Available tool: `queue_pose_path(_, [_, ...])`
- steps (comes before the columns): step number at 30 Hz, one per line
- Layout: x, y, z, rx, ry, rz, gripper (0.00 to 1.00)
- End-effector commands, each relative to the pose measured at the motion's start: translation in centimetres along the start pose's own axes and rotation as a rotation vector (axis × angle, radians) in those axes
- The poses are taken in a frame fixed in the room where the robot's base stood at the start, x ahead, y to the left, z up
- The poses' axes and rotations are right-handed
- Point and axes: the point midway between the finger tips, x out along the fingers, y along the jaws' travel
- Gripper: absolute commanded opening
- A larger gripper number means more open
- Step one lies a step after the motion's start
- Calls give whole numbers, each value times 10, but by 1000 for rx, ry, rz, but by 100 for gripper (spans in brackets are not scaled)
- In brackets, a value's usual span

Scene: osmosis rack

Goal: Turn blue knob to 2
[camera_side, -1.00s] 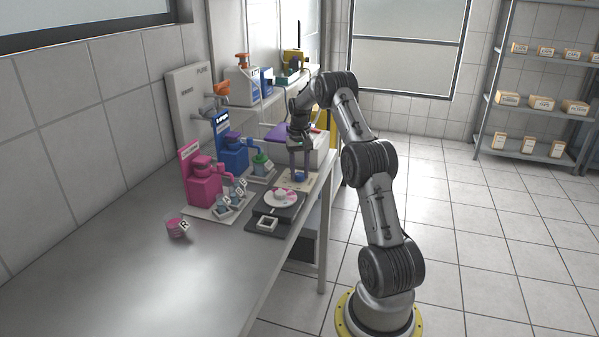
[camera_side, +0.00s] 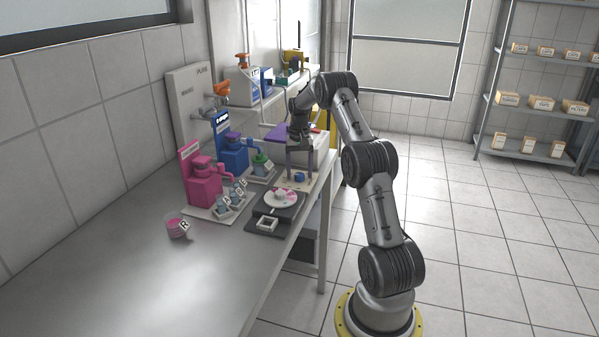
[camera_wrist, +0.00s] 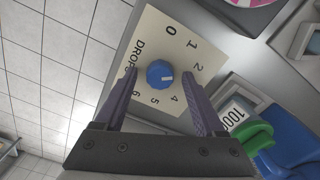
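The blue knob (camera_wrist: 160,73) sits on a cream dial plate (camera_wrist: 150,38) marked DROPS. The plate shows 0, 1, 2, 4, 5 and 6; the space between 2 and 4 is covered by a finger. The knob's white mark points to the right of the picture, towards that covered stretch just past 2. My gripper (camera_wrist: 158,76) is open, with a purple finger on each side of the knob and gaps between. In the side view my gripper (camera_side: 300,174) points down over the blue knob (camera_side: 300,177).
A turntable with a white dish (camera_side: 281,198) stands just in front of the dial. Pink (camera_side: 203,185) and blue (camera_side: 232,155) dispensers and small labelled jars stand to the left. The steel table (camera_side: 130,285) is clear at the front, apart from a pink cup (camera_side: 176,228).

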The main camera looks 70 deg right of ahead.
Motion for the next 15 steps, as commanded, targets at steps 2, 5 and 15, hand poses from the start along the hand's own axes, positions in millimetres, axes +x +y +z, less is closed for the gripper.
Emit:
queue_pose_path(2, [0, 0, 0, 0, -1, 0, 72])
queue_pose_path(5, [1, 0, 0, 0, -1, 0, 72])
queue_pose_path(15, [-27, 0, -1, 0, 4, -1, 72])
